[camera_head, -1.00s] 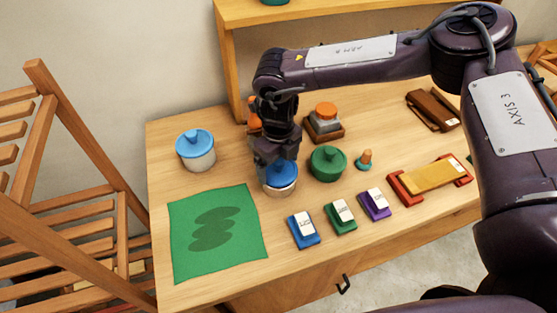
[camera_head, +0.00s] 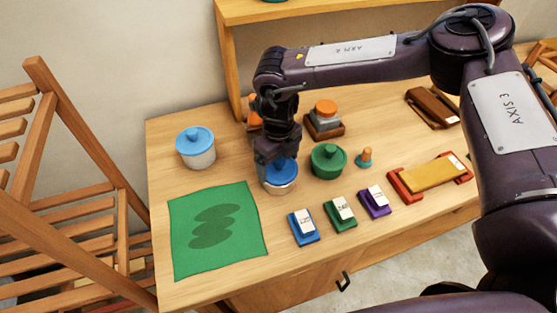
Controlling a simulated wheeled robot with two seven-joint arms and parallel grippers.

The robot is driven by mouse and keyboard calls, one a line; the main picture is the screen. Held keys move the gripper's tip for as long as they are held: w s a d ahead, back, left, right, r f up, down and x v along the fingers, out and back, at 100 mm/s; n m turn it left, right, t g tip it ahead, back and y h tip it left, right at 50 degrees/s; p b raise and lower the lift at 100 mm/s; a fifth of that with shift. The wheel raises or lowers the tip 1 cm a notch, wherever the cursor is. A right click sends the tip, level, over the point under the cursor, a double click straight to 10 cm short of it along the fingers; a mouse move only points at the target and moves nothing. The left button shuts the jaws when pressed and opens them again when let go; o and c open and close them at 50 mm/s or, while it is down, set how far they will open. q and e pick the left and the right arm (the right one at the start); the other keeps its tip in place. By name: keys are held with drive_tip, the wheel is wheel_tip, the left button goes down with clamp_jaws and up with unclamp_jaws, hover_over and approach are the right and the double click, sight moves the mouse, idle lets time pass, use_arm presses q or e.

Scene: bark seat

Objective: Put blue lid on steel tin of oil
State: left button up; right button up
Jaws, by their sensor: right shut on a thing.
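My right gripper (camera_head: 276,157) points down over the middle of the table and is shut on the blue lid (camera_head: 282,173). The lid is at the mouth of a small steel tin (camera_head: 281,188), whose lower side shows as a pale band beneath it. I cannot tell whether the lid is fully seated or slightly raised. My fingers hide the lid's top and knob. Another tin, pale and wearing a blue lid (camera_head: 195,147), stands at the table's left. My left gripper is not in view.
A green lidded pot (camera_head: 328,161) stands close to the right of the tin. A green mat (camera_head: 217,229) lies front left. Blue, green and purple labelled blocks (camera_head: 340,213) line the front. An orange-topped item (camera_head: 325,119) stands behind. A wooden rack (camera_head: 70,200) is left of the table (camera_head: 160,128).

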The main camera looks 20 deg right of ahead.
drive_tip(key=shift+f+b, duration=0.4)
drive_tip(key=shift+f, duration=0.25)
drive_tip(key=o, duration=0.7)
drive_tip(key=shift+r, duration=0.2)
drive_tip(key=shift+r+p, duration=2.85)
drive_tip(key=shift+r, duration=0.55)
